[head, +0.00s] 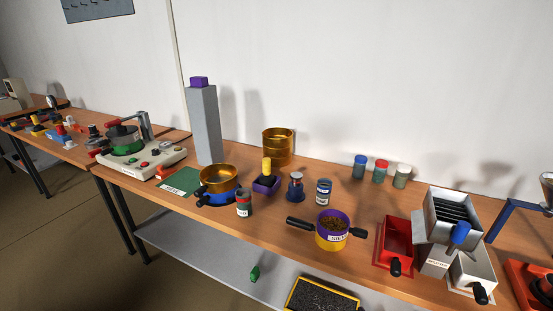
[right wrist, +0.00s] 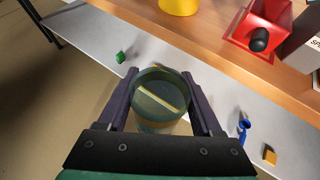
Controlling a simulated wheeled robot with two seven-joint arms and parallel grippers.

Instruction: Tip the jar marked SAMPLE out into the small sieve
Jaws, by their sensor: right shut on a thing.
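My right gripper (right wrist: 162,76) is shut around an open-topped, greenish see-through jar (right wrist: 158,112) in the right wrist view. A pale yellow band crosses it; I see no readable SAMPLE label and cannot tell how much is inside. The gripper and jar are over the lower grey shelf, in front of the bench edge. A small sieve (head: 331,236), yellow with a purple rim and black side handles, stands on the bench in the head view, with brown grains in it. Its yellow side also shows at the top of the right wrist view (right wrist: 179,5), apart from the jar. My left gripper is out of view.
Right of the sieve are a red bin (head: 396,243) and a metal splitter (head: 452,220). Behind and left stand small jars (head: 323,191), a brass sieve (head: 218,178) and a grey column (head: 204,125). A yellow-rimmed tray (head: 322,297) lies on the lower shelf.

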